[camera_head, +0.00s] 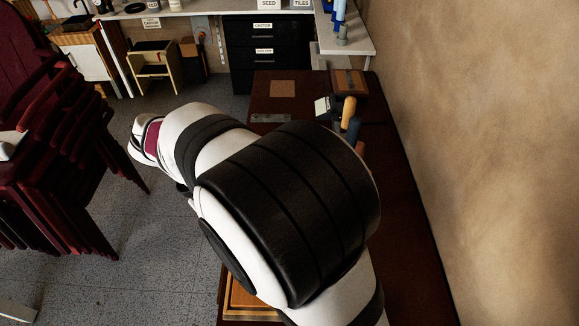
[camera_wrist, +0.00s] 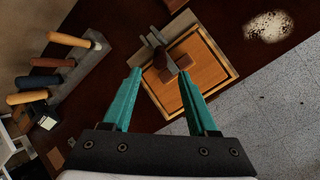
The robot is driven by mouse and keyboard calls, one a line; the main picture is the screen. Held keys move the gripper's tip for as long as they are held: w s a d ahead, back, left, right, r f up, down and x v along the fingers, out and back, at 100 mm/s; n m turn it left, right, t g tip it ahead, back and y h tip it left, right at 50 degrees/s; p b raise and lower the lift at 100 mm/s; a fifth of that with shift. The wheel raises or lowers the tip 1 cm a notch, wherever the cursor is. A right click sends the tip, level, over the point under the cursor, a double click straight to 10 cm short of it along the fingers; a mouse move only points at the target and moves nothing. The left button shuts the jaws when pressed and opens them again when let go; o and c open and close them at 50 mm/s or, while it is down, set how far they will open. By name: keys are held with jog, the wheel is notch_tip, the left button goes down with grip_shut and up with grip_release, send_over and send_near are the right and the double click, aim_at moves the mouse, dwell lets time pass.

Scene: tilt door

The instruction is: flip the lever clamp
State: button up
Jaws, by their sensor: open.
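In the wrist view, a tan wooden panel in a raised frame (camera_wrist: 204,72) lies on the dark brown table. A small clamp with a dark brown knob-like handle (camera_wrist: 160,57) and grey metal parts (camera_wrist: 158,38) sits at the panel's upper left edge. My gripper (camera_wrist: 160,71) has two teal fingers spread wide with nothing between them. In this view the clamp appears beyond the fingertips, between them; I cannot tell the distance. In the head view my arm covers most of the panel, leaving a corner (camera_head: 243,300) visible. The clamp and gripper are hidden there.
A grey rack (camera_wrist: 82,72) with several coloured handles stands left of the panel in the wrist view. In the head view, stacked maroon chairs (camera_head: 60,170) stand left, a beige wall (camera_head: 480,130) runs along the right, and black drawers (camera_head: 264,52) stand behind the table (camera_head: 408,220).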

jog(key=x, duration=1.2)
jog(key=shift+d+f, duration=0.15)
jog(key=shift+f, duration=0.1)
grip_shut()
jog(key=shift+w, duration=0.15)
dwell(0.6)
